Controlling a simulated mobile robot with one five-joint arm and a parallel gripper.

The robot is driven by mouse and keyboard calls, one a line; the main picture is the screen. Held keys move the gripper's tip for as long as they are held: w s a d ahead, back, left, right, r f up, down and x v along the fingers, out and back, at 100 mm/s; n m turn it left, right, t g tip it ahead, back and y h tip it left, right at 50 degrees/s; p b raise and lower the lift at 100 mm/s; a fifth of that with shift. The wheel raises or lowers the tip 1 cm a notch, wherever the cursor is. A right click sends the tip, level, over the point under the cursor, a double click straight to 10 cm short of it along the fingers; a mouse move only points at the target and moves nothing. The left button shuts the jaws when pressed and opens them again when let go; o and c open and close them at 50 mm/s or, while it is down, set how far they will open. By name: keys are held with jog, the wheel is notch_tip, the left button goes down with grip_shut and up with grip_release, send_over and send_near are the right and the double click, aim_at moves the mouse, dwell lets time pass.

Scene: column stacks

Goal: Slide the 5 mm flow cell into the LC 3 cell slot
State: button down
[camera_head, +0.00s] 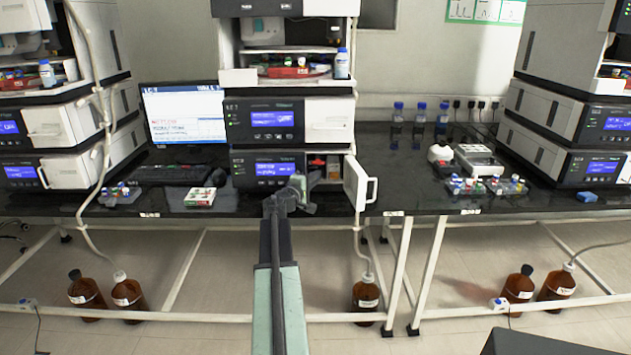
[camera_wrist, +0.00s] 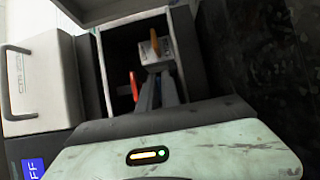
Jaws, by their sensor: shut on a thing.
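The open compartment (camera_head: 334,166) is in the lower module of the middle stack, with its white door (camera_head: 357,184) swung out to the right. The stack's label is too small to read surely. My gripper (camera_head: 309,184) is in front of this opening. In the wrist view my gripper (camera_wrist: 160,82) reaches into the compartment (camera_wrist: 116,60). It is shut on a small grey block with an orange tab (camera_wrist: 154,47), apparently the flow cell. The block is at the compartment's mouth or inside; its depth and any contact with the slot cannot be told.
A red lever-like part (camera_wrist: 134,86) is left of my fingers inside the compartment. A keyboard (camera_head: 172,174) and small box (camera_head: 200,197) lie left of the stack. Vial trays (camera_head: 486,186) stand to the right on the black bench (camera_head: 410,195).

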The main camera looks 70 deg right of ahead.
jog(key=shift+f, duration=0.1)
jog(key=c, duration=1.5)
grip_release()
jog(key=a, duration=0.2)
jog(key=w+a, duration=0.1)
jog(key=a, duration=0.5)
jog(key=shift+w, duration=0.2)
